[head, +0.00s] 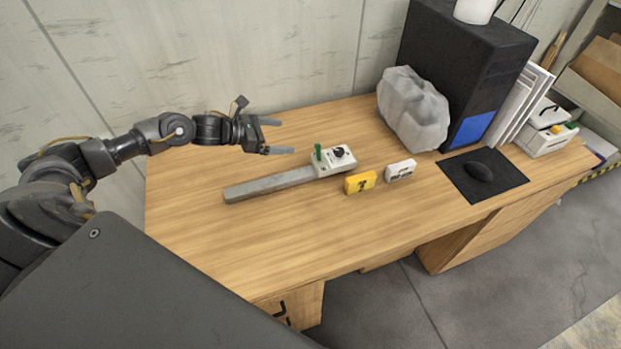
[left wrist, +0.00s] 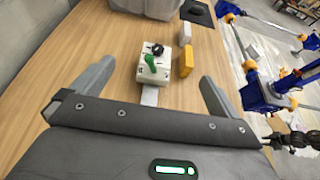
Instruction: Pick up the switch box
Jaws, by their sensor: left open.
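The switch box (head: 335,164) is a small white box with a green lever and a black knob on top. It sits on the wooden desk at the end of a flat grey bar (head: 270,184). It also shows in the left wrist view (left wrist: 164,72), ahead of the fingers and roughly between their lines. My left gripper (head: 280,137) is open and empty, above the desk to the left of the box and apart from it. Its two fingers show in the left wrist view (left wrist: 150,95).
A yellow block (head: 360,182) and a white block (head: 400,170) lie just right of the box. Behind are a grey rock-like lump (head: 412,108) and a black computer tower (head: 465,65). A black mat (head: 500,187) with a mouse lies farther right. The desk's front left is clear.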

